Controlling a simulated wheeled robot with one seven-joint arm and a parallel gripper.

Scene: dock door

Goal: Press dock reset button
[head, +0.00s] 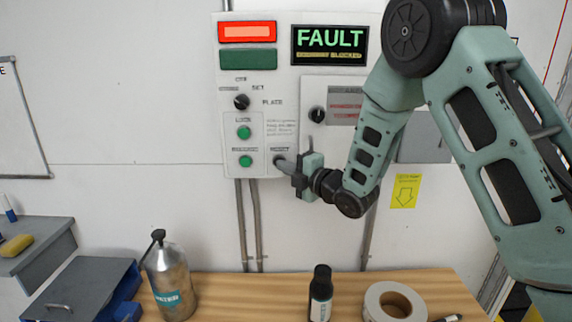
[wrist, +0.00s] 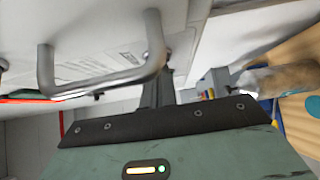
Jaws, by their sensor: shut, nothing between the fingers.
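The white control panel (head: 262,100) is on the wall, its display (head: 329,44) reading FAULT in green. A label that looks like RESET sits low on the panel's right side. My gripper (head: 284,163) is shut and empty, its tips just below that label, at or very near the panel face. The reset button itself is hidden or too small to make out behind the tips; contact cannot be told. In the wrist view my closed fingers (wrist: 164,68) point at the panel beside a bent metal bar (wrist: 110,82).
A red lamp (head: 247,32) is lit above a dark green one. Two green buttons (head: 244,132) and a black selector knob (head: 241,101) are left of my gripper. A wooden bench (head: 255,285) below holds a metal bottle (head: 170,280), black bottle (head: 320,292) and tape roll (head: 396,301).

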